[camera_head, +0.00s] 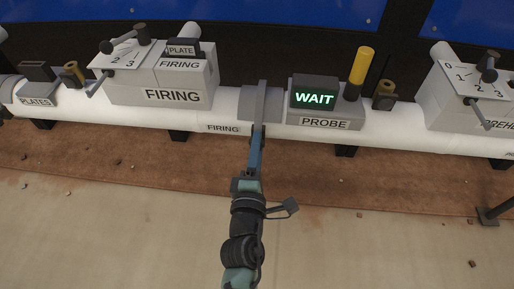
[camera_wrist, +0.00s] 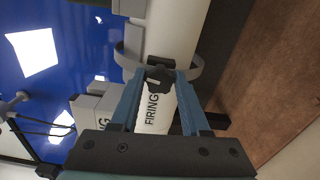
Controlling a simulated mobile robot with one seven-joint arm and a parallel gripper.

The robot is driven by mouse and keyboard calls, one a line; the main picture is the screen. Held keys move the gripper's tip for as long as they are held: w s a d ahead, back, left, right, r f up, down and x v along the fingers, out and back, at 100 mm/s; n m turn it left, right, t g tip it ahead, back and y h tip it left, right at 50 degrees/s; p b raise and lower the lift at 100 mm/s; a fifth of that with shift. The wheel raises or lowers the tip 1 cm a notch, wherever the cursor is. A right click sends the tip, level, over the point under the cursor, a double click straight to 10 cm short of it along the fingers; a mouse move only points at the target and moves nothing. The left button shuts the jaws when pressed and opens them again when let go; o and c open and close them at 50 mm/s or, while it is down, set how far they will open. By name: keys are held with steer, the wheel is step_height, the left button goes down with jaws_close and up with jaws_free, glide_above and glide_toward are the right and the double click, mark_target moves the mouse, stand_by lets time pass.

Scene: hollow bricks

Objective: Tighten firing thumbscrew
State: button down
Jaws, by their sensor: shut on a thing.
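The firing thumbscrew (camera_wrist: 160,78) is a small dark lobed knob in the wrist view. It sits on a grey band (camera_wrist: 127,60) around the white pipe, beside a FIRING label (camera_wrist: 153,108). My gripper (camera_wrist: 161,80) has its two blue fingers on either side of the knob and is shut on it. In the head view my gripper (camera_head: 257,135) reaches the front of the grey band (camera_head: 261,103), just right of the pipe's FIRING label (camera_head: 222,129). The knob itself is hidden there by my gripper.
A probe box with a green WAIT display (camera_head: 314,97) and a yellow-topped post (camera_head: 361,68) stand right of the band. The FIRING box (camera_head: 172,95) with its levers is to the left. A PREHEAT-like box (camera_head: 465,100) is far right. The floor in front is mostly clear.

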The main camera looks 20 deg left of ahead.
steer(key=shift+f+m+b, duration=0.2)
steer(key=shift+m+b, duration=0.85)
steer(key=shift+m, duration=6.45)
steer(key=shift+c, duration=1.9)
jaws_free()
steer(key=shift+s+r, duration=0.1)
steer(key=p+v, duration=0.6)
steer(key=v, duration=0.7)
